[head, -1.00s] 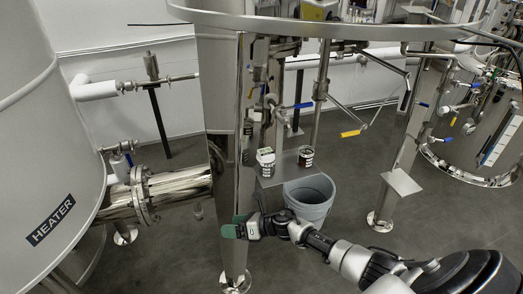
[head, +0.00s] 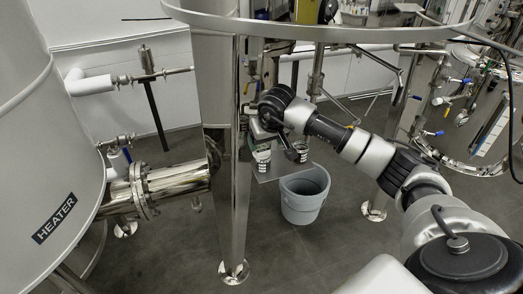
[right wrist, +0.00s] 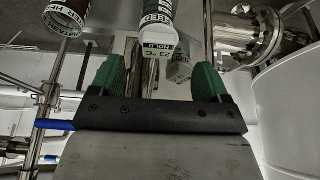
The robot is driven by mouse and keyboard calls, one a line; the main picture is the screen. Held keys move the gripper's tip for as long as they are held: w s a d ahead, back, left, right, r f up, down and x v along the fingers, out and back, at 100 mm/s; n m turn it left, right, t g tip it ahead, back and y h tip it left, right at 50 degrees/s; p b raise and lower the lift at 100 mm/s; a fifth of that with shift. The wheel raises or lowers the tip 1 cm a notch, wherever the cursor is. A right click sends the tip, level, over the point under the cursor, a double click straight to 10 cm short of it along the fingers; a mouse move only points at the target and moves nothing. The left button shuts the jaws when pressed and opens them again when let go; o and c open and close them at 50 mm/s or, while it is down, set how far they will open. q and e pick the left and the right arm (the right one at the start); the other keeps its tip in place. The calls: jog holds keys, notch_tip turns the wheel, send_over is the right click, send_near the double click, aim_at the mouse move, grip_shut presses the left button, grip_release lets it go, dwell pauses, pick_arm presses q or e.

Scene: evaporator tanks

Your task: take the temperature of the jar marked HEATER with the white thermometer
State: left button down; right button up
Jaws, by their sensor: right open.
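A HEATER label (head: 54,218) is on the big pale vessel (head: 50,120) at the left of the head view. A white block with a green display reading about 23 °C and HOLD (right wrist: 150,48), seemingly the thermometer, shows in the right wrist view by a dark jar with a GREEN label (right wrist: 158,15); I cannot tell how they touch. My right gripper (right wrist: 155,80) is open. Its green fingers stand either side of the block, with no contact visible. In the head view the right wrist partly hides the jars (head: 262,160). My left gripper is not in view.
Another dark labelled jar (right wrist: 68,15) stands beside the first on a small metal shelf (head: 282,170). A grey bucket (head: 304,205) is below on the floor. A steel leg (head: 233,200) and flanged pipe (head: 170,183) lie between the shelf and the HEATER vessel.

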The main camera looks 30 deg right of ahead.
aim_at(263, 150)
jog(key=p+x, duration=0.1)
jog(key=x, duration=0.5)
jog(key=shift+d+r, duration=0.1)
jog(key=c, duration=1)
